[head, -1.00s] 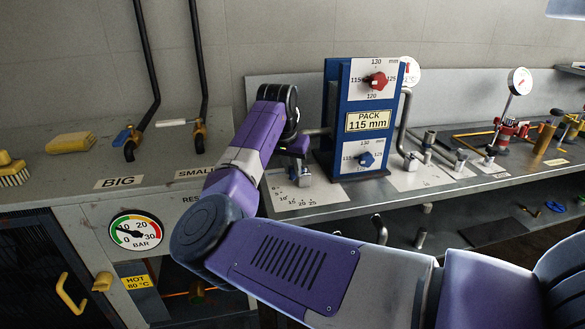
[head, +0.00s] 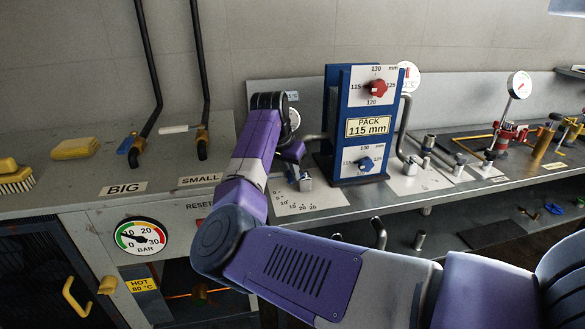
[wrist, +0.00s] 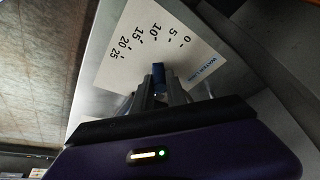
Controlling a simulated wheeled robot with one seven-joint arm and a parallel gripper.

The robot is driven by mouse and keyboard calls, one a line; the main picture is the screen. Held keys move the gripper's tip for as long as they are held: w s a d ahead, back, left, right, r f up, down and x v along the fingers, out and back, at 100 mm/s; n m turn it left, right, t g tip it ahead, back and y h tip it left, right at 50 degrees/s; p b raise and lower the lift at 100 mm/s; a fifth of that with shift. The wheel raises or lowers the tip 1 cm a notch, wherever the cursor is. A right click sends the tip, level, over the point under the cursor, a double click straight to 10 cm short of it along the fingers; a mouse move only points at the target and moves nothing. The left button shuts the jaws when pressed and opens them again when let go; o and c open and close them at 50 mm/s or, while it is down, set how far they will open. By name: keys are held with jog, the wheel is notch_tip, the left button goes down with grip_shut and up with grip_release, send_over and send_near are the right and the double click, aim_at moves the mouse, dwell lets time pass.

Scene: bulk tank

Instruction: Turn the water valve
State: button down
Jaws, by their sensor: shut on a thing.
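The plate (wrist: 135,65) reads "WATER L/MIN", with marks from 0 to 25. My gripper (wrist: 160,90) is shut on the handle, whose tip points roughly toward the 10 mark; the exact reading cannot be told. In the head view the same scale plate (head: 318,200) lies flat on the bench, left of the blue panel's foot.
A blue panel (head: 354,127) with two knobs and a "PACK 115 mm" sign stands right of my gripper. Pipes (head: 405,130) rise beside it. A pressure gauge (head: 141,237) sits on the front.

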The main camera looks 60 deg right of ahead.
jog(key=shift+w, duration=0.1)
jog(key=c, duration=1.3)
grip_release()
jog(key=shift+v, duration=3.95)
